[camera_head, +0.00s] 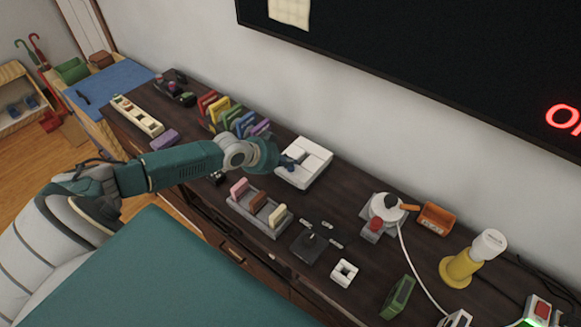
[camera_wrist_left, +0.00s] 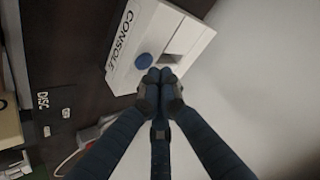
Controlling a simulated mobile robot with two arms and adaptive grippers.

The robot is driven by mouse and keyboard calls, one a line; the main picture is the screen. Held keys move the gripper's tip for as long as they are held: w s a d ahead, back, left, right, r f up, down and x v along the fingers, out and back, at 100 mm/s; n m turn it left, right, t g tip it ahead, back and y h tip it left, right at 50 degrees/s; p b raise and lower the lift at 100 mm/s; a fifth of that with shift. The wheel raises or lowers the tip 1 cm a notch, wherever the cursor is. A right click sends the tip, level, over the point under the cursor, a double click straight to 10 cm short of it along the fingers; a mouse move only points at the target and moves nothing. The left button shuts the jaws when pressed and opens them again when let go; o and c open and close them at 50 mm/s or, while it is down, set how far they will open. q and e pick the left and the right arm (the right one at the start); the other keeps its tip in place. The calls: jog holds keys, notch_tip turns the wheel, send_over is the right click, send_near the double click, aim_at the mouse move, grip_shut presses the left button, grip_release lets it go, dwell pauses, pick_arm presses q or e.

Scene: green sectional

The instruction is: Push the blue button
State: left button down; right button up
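A white console (camera_head: 306,166) sits on the dark cabinet top by the wall. It also shows in the wrist view (camera_wrist_left: 122,62), with the word CONSOLE on its side. The round blue button (camera_wrist_left: 144,61) is on the console's face, beside a grey recess. In the head view the button is hidden or cannot be told from my fingers. My left gripper (camera_head: 287,162) is at the console's left part. Its fingertips (camera_wrist_left: 158,76) are closed together with nothing between them, very close to the button's edge; I cannot tell whether they touch it. My right gripper is in neither view.
The cabinet top (camera_head: 335,225) is crowded. Coloured upright cases (camera_head: 222,110) stand left of the console, and a grey rack with blocks (camera_head: 260,212) stands in front. A white round device (camera_head: 386,210) and a yellow lamp-like object (camera_head: 460,268) stand right. A screen (camera_head: 420,50) hangs above.

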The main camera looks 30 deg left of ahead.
aim_at(289, 169)
pick_arm(q)
notch_tip(289, 169, up, 6)
jog(key=p, duration=0.5)
dwell(0.4)
